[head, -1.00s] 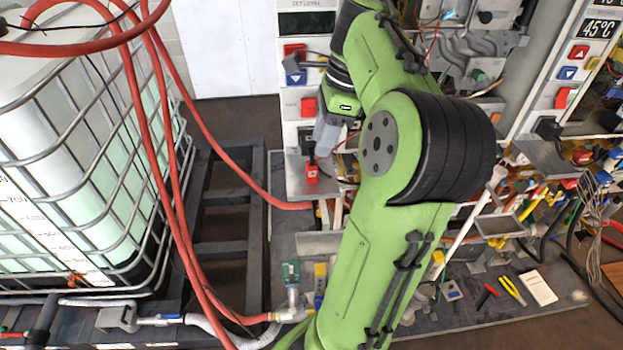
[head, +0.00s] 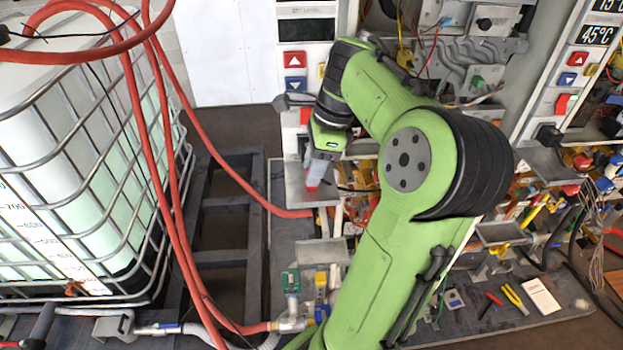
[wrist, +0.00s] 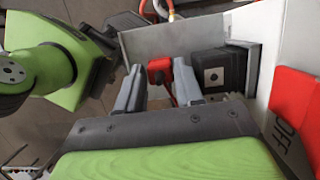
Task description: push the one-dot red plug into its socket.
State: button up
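The red plug (wrist: 159,70) stands on a pale metal shelf (wrist: 252,15), with a red cable at its near side. My gripper (wrist: 159,75) has one finger on each side of the plug. The plug fills the gap at the fingertips, but whether they press on it is unclear. In the head view my gripper (head: 315,172) is low over the shelf and the red plug (head: 312,184) shows at its tip. A black socket block (wrist: 212,73) with a white one-dot label stands right of the right finger. The plug's dot mark is hidden in the wrist view.
A white panel with a red part (wrist: 295,105) stands close on the right in the wrist view. A red hose (head: 240,178) runs to the shelf's left. A caged tank (head: 70,170) fills the far left. Cluttered parts lie right of my arm.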

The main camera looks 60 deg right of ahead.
jog(key=c, duration=0.6)
notch_tip(320, 180, up, 10)
jog(key=p, duration=0.2)
jog(key=shift+p, duration=0.3)
jog(key=shift+c, duration=0.2)
